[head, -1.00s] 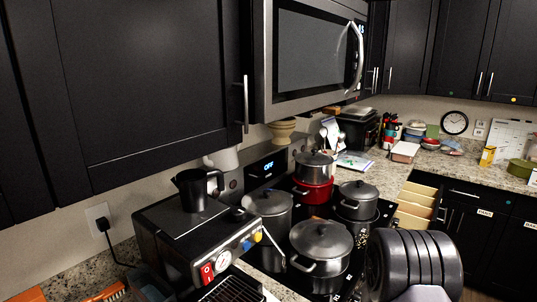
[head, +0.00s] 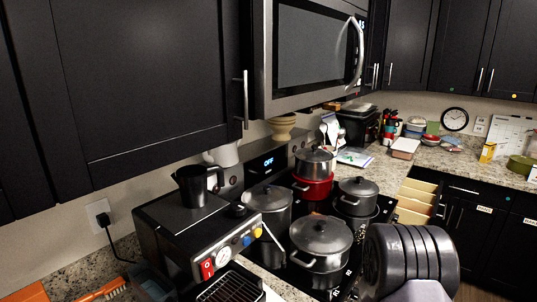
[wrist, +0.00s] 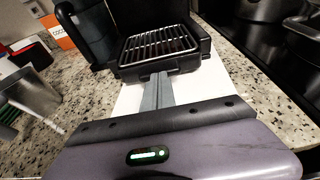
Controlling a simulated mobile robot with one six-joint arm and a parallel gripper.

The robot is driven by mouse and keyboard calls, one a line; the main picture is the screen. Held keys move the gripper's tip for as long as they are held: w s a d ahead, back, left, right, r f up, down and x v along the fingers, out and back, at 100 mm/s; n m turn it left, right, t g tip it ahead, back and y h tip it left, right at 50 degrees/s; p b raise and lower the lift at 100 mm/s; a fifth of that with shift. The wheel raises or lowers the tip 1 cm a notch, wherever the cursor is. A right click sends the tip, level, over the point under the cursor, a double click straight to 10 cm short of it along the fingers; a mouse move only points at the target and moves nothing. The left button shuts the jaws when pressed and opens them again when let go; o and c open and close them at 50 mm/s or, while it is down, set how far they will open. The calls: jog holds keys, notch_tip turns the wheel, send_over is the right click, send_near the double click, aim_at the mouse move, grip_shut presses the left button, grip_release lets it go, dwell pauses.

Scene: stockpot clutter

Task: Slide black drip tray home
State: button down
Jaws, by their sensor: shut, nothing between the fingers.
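The black drip tray (wrist: 160,52) with its metal grate sits in the base of the black espresso machine (wrist: 193,15) in the wrist view. Its front edge faces me, and I cannot tell how far in it sits. Part of the tray (head: 232,289) also shows at the bottom edge of the head view, below the machine's front panel (head: 232,250). My gripper (wrist: 157,78) is shut and empty, its fingertips at the middle of the tray's front wall, touching or very close to it. The head view does not show the fingertips.
A white sheet (wrist: 133,99) lies under the fingers on the granite counter (wrist: 270,112). A metal cup (wrist: 28,95) stands at the left. Several pots, such as a lidded one (head: 320,243), crowd the stove at the right. A black pitcher (head: 193,187) stands on the machine.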

jog(key=shift+w+a, duration=1.2)
jog(key=shift+a, duration=0.3)
jog(key=shift+s+d+b, duration=0.3)
jog(key=shift+s+d, duration=0.65)
jog(key=shift+d, duration=0.25)
jog(key=shift+s+d+b, duration=0.25)
jog(key=shift+s+d, duration=0.65)
jog(key=shift+d, duration=0.25)
